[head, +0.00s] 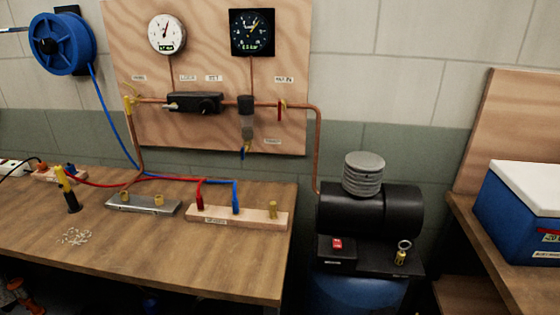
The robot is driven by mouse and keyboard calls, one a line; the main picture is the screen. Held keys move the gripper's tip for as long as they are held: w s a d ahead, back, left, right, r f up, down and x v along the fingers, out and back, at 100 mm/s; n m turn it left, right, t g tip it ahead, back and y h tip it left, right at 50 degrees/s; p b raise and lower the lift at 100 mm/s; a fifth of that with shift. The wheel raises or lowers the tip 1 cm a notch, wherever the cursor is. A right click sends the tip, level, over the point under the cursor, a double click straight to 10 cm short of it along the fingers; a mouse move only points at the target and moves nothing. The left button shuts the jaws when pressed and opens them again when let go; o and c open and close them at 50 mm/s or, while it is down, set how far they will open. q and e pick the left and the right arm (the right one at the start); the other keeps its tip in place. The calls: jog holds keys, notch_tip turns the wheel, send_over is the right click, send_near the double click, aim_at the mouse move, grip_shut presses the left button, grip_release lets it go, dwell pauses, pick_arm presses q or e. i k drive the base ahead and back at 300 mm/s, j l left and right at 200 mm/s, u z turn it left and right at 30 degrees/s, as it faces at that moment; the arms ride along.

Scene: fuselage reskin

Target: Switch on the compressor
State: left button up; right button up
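The compressor (370,212) stands on the floor between the wooden workbench and a second bench on the right. It has a black motor housing, a ribbed grey cap on top and a blue tank (355,295) below. A red switch (337,244) sits on a black box at its front left; its position is too small to tell. A brass fitting with a ring (402,252) is at its front right. Neither of my grippers shows in the head view.
The workbench (150,262) holds a wooden hose rack (260,217), a metal manifold (143,205) and small scattered bits. A plywood panel (215,75) with gauges and copper pipe hangs behind. A blue cooler (520,215) stands on the right bench. A blue hose reel (62,43) hangs upper left.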

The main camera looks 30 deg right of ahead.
aim_at(337, 243)
jog(key=z, duration=1.4)
